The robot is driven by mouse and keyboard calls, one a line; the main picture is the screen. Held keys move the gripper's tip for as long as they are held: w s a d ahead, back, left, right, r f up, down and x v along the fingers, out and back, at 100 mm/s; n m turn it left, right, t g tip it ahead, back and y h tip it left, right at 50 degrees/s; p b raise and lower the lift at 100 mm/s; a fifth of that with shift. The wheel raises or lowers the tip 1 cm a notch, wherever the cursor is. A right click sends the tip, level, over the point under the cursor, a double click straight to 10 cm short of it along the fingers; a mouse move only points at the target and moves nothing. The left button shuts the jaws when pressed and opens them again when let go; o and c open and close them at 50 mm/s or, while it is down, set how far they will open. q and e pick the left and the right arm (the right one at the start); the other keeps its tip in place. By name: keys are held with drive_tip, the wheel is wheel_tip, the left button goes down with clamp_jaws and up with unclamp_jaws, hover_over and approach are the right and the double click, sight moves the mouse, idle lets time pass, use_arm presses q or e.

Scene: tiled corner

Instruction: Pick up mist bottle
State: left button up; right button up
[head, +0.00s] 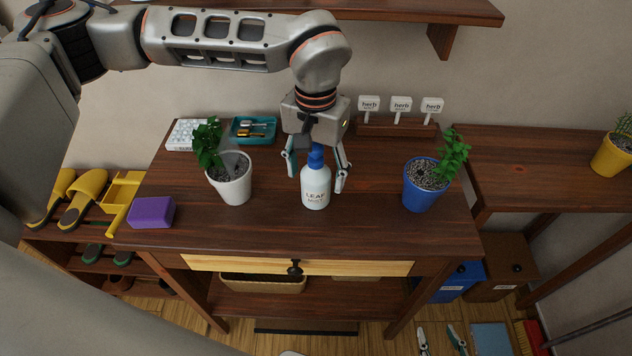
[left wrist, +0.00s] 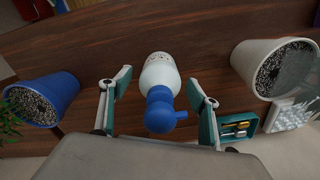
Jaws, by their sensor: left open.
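The mist bottle (head: 315,194) is white with a blue spray head and the words "LEAF MIST". It stands upright on the dark wooden table (head: 285,236), near the middle. My left gripper (head: 316,182) points down over it, with one finger on each side. In the left wrist view the bottle (left wrist: 159,82) lies between the two open fingers of the gripper (left wrist: 158,92), with a gap on both sides. The blue spray head is partly hidden by the gripper in the head view.
A white pot (head: 234,184) with a plant stands left of the bottle, a blue pot (head: 420,190) to the right. Behind are a teal tray (head: 254,141) and a rack (head: 385,127) with herb labels. A purple block (head: 151,212) lies at the left edge.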

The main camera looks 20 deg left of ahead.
use_arm(q)
drive_tip(key=shift+f, duration=0.9)
drive_tip(key=shift+c, duration=0.3)
drive_tip(key=c, duration=1.4)
drive_tip(key=shift+r, duration=0.1)
